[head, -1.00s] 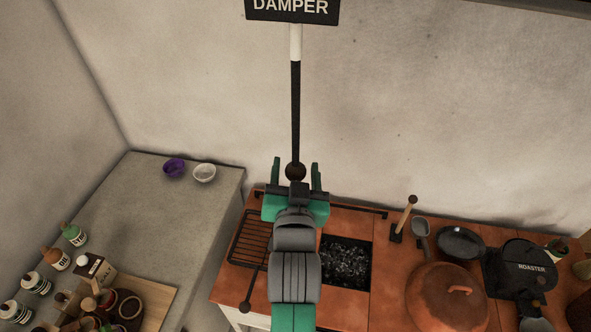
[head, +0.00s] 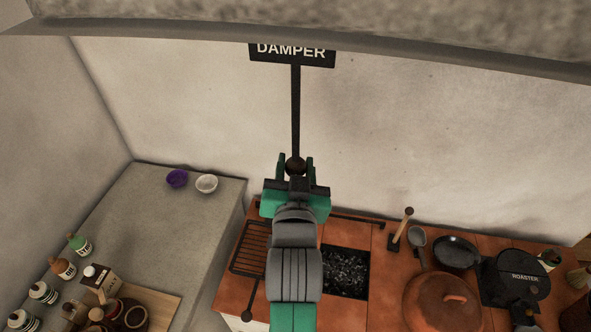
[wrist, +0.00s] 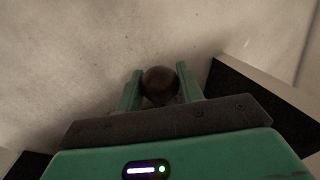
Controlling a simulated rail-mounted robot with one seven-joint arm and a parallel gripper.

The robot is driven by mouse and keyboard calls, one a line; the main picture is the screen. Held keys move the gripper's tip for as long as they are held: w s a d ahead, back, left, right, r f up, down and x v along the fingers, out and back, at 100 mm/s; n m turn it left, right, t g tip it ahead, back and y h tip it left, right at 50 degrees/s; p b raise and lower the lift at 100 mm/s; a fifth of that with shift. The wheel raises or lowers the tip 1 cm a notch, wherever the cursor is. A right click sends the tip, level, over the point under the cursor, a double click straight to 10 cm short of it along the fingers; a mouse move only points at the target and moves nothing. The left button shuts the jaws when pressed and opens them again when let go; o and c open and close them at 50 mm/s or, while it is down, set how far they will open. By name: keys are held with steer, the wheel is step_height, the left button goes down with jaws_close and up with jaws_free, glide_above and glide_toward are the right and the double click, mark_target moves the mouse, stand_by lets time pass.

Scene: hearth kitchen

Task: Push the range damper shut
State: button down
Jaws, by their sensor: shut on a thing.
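The damper is a thin black rod (head: 295,112) hanging down the back wall from under a black sign (head: 292,54) reading DAMPER. A round dark brown knob (head: 295,166) is at its lower end. My gripper (head: 296,162) has its two green fingers on either side of the knob and is shut on it. The knob also shows between the fingertips in the wrist view (wrist: 160,84). The rod is dark along its whole visible length, and its upper end is hidden behind the sign.
Below is the terracotta range top (head: 388,275) with a coal opening (head: 345,272), a grate (head: 250,247), a domed copper lid (head: 443,301) and a roaster (head: 514,278). A grey hood edge (head: 420,50) crosses the top. The left counter holds two bowls, bottles and a board.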

steer(key=shift+r, duration=0.4)
steer(key=c, duration=0.9)
jaws_free()
steer(key=shift+c, duration=0.2)
steer(key=shift+f, duration=0.1)
steer(key=shift+s+f, duration=0.1)
steer(key=shift+s, duration=0.15)
steer(key=s+b, duration=0.1)
steer(key=s, duration=0.6)
steer(key=shift+s+b, duration=0.2)
steer(key=shift+b, duration=0.15)
